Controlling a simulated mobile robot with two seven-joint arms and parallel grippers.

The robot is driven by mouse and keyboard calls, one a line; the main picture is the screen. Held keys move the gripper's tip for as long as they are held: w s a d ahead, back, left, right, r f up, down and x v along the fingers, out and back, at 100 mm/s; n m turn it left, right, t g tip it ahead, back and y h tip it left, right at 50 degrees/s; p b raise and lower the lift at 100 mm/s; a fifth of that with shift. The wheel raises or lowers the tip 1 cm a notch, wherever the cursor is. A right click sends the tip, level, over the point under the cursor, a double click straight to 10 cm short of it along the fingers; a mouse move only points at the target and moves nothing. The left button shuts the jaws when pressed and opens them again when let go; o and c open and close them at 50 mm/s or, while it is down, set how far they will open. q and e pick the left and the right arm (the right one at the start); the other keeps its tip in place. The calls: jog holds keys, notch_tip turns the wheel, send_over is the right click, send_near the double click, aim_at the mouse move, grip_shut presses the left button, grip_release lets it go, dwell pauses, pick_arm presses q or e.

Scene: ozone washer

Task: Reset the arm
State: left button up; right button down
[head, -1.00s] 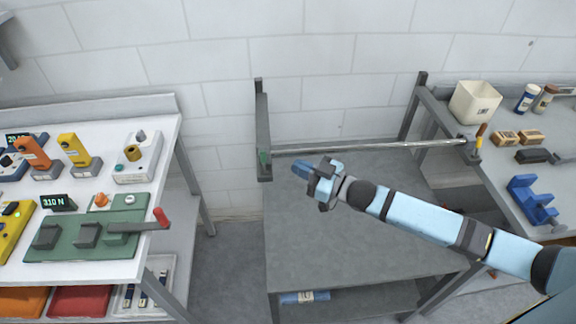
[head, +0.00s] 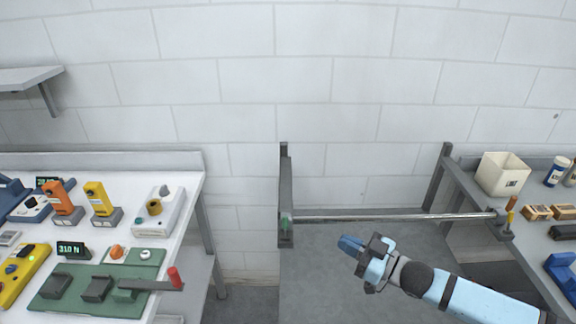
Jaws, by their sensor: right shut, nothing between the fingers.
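My right arm comes in from the lower right in light blue and black. Its gripper (head: 352,244) points to the left, shut and empty, above the grey tabletop (head: 318,275) and below the metal rod. It appears to touch nothing. My left gripper does not show.
A metal rod (head: 400,216) spans the frame between two grey posts. On the left white bench are a green fixture (head: 100,288) with a red-tipped lever (head: 174,278) and several orange and yellow devices. The right bench holds a cream bin (head: 503,174) and a blue clamp (head: 562,268).

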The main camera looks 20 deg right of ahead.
jog(key=s+a+f+m+g+h, duration=0.1)
jog(key=s+a+f+m+h, duration=0.2)
jog(key=s+f, duration=0.6)
jog(key=s+a+f+m+g+h+p, duration=0.1)
jog(key=s+a+f+m+g+h, duration=0.1)
jog(key=s+f+h, duration=0.4)
jog(key=s+a+f+m, duration=0.1)
jog(key=s+a+f, duration=0.1)
jog(key=s+f, duration=0.2)
jog(key=shift+s+a+f, duration=0.15)
jog(key=shift+a+f, duration=0.2)
jog(key=shift+a, duration=0.05)
